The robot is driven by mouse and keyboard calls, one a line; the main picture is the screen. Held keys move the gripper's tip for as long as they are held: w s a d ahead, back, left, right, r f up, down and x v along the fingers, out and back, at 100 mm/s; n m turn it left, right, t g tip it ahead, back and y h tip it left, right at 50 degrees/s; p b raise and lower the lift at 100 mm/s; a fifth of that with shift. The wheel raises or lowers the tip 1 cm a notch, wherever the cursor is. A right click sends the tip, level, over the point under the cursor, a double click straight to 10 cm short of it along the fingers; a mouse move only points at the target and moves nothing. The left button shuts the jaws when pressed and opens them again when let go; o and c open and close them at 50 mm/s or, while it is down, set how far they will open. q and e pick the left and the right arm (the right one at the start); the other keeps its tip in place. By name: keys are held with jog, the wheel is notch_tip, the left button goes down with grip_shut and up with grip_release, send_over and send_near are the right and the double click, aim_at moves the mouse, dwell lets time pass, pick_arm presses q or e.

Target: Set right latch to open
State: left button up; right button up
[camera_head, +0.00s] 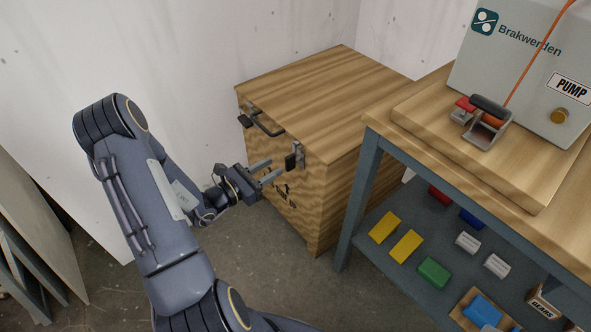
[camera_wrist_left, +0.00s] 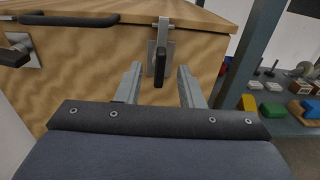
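The right latch (camera_head: 298,156) is a metal plate with a black handle on the front of a wooden crate (camera_head: 318,190), near its top right corner. In the left wrist view the right latch (camera_wrist_left: 159,66) has its black handle hanging down. My left gripper (camera_head: 271,169) is open in front of the crate, just left of the latch in the head view. In the left wrist view the left gripper's fingers (camera_wrist_left: 158,85) stand apart on either side of the handle, with no contact visible. My right gripper is not in view.
A second latch (camera_head: 245,121) and a black bar handle (camera_head: 266,125) are on the crate front. A workbench (camera_head: 372,150) stands close to the right, with a pump box (camera_head: 530,75) on top and several coloured blocks on its shelf. Floor before the crate is clear.

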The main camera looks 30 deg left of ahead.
aim_at(286, 159)
pick_arm(q)
jog(key=b+x, duration=0.1)
jog(key=x, duration=0.6)
jog(key=shift+d+r, duration=0.1)
jog(key=shift+c, duration=0.4)
grip_shut()
